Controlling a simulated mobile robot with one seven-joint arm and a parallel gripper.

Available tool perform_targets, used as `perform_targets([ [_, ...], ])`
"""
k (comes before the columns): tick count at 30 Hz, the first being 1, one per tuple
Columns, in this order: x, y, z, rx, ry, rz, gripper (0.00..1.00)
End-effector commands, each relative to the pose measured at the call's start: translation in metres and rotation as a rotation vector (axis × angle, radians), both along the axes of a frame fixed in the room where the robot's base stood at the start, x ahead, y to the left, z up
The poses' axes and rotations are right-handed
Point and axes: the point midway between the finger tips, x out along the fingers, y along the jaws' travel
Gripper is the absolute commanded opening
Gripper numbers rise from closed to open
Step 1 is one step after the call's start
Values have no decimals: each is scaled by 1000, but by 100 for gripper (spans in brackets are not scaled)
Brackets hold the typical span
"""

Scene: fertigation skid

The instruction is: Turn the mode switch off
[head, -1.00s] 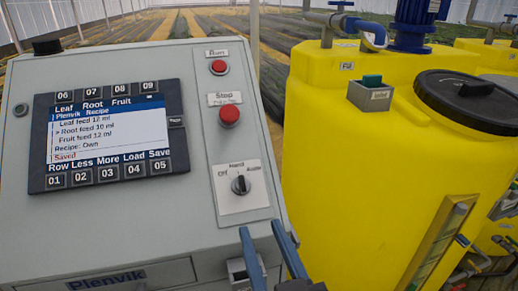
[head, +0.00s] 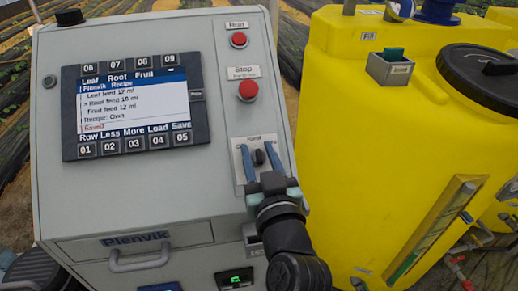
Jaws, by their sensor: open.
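The mode switch is a black rotary knob (head: 258,157) on a light plate (head: 255,140) at the lower right of the grey cabinet's sloped face. My gripper (head: 259,148) has two blue fingers pointing up the panel, one on each side of the knob. The fingers are open, with a gap between each and the knob. I cannot tell how far the fingertips are from the plate. The wrist below covers the lower edge of the plate.
A drawer handle (head: 139,259) sticks out below. A yellow tank (head: 360,170) stands close on the right.

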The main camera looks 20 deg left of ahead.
Motion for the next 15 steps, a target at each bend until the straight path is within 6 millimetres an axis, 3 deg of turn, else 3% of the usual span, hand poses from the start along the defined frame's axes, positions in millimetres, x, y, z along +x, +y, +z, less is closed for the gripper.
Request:
perform_targets([
  [8,1,1,0,1,-1,0,41],
  [15,1,1,0,1,-1,0,0],
])
